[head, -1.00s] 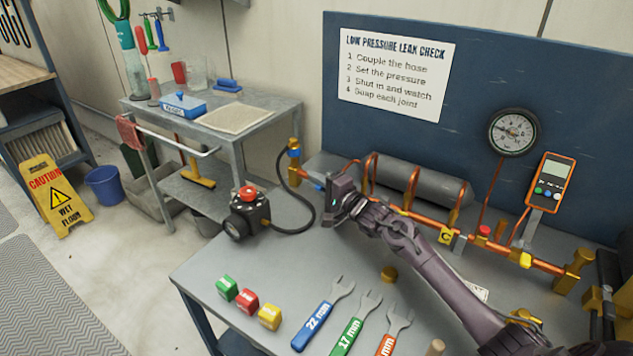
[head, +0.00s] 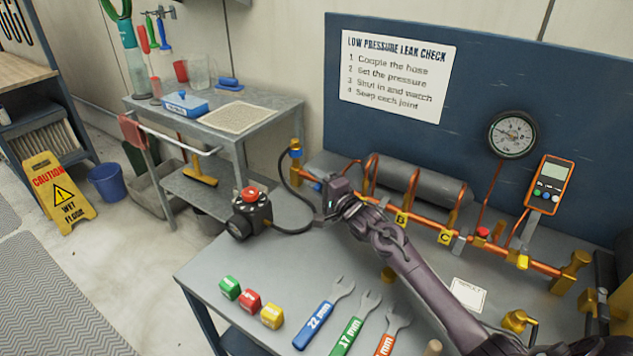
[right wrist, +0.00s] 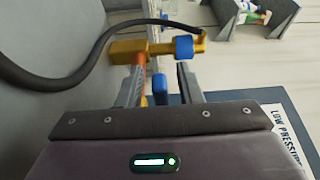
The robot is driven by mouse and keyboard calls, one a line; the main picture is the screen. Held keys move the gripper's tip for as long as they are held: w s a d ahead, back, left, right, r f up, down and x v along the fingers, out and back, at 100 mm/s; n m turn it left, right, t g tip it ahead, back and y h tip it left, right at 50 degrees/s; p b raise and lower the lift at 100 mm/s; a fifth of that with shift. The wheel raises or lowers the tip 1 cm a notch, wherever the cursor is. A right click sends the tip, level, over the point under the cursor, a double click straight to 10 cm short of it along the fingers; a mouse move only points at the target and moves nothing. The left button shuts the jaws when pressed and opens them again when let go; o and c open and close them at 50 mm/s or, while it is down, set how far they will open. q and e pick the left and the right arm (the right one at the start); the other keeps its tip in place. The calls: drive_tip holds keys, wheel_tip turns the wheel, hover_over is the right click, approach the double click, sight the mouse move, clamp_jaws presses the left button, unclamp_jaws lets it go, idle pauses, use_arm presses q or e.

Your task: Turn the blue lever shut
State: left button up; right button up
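The blue lever (head: 315,187) shows as a small blue patch at the left end of the copper pipe line, beside my right gripper (head: 326,203). In the right wrist view, the lever (right wrist: 160,90) is between the two separated fingers of the right gripper (right wrist: 161,85), with gaps visible beside it. The brass valve body (right wrist: 130,49) and a blue collar (right wrist: 184,47) lie beyond the fingertips. Part of the lever is hidden by the gripper in the head view. My left gripper is not in view.
A black hose (head: 285,178) loops from the brass fitting to a regulator with a red knob (head: 250,212). Several wrenches, including a blue one (head: 320,318), and coloured blocks (head: 250,300) lie at the front. A gauge (head: 513,135) is on the blue panel.

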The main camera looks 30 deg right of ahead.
drive_tip(key=shift+s+d, duration=0.2)
drive_tip(key=shift+s, duration=1.1)
drive_tip(key=shift+s+d, duration=0.25)
drive_tip(key=shift+s, duration=1)
drive_tip(key=shift+s+d, duration=0.2)
drive_tip(key=shift+s, duration=1.1)
